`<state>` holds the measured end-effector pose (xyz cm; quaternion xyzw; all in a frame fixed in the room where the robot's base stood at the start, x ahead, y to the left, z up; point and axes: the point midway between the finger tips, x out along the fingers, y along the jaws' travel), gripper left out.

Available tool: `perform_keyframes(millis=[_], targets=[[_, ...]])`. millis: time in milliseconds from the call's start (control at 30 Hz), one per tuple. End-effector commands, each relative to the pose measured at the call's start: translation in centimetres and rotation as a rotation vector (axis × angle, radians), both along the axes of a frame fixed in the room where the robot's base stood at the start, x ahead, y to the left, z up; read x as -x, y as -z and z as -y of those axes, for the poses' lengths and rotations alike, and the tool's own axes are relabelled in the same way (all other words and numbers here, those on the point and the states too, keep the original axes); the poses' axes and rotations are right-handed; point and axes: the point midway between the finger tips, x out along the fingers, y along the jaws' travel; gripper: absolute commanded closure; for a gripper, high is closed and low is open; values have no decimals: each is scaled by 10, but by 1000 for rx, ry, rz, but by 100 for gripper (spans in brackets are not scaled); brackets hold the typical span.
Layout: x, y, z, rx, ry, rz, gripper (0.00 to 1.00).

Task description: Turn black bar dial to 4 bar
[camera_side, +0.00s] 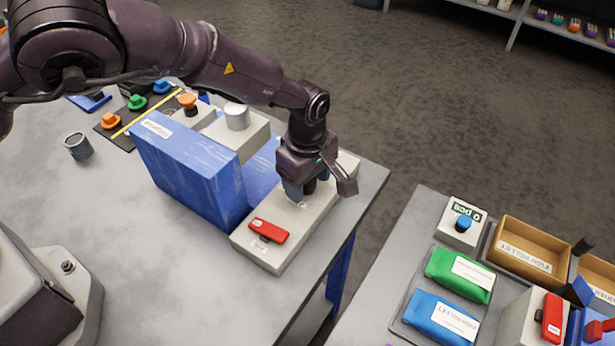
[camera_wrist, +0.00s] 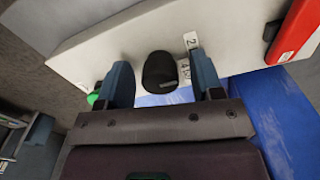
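The black bar dial (camera_wrist: 159,71) sits on a pale panel box (camera_wrist: 235,35), with small white labels reading 2 and 4 (camera_wrist: 184,68) beside it on the right in the wrist view. My gripper (camera_wrist: 160,84) has one finger on each side of the dial, with visible gaps to both. In the side view my gripper (camera_side: 301,190) is low over the far part of the panel box (camera_side: 272,262), and the dial (camera_side: 310,186) is mostly hidden behind the fingers. I cannot tell where the dial points.
A red switch (camera_side: 268,230) is on the same box, and a green part (camera_wrist: 93,99) shows beside a finger. A tall blue block (camera_side: 185,170) stands left of the box. A second table with green (camera_side: 460,274) and blue sacks (camera_side: 440,317) is at right.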

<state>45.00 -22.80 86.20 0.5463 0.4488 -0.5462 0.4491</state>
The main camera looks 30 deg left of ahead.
Motion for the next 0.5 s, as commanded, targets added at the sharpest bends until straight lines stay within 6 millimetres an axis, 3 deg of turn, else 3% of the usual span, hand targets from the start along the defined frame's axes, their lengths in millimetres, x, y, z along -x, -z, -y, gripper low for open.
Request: perform_keyframes(millis=[33,200,500], targets=[[0,0,0,0,0,0,50],[0,0,0,0,0,0,88],[0,-1,0,0,28,0,88]])
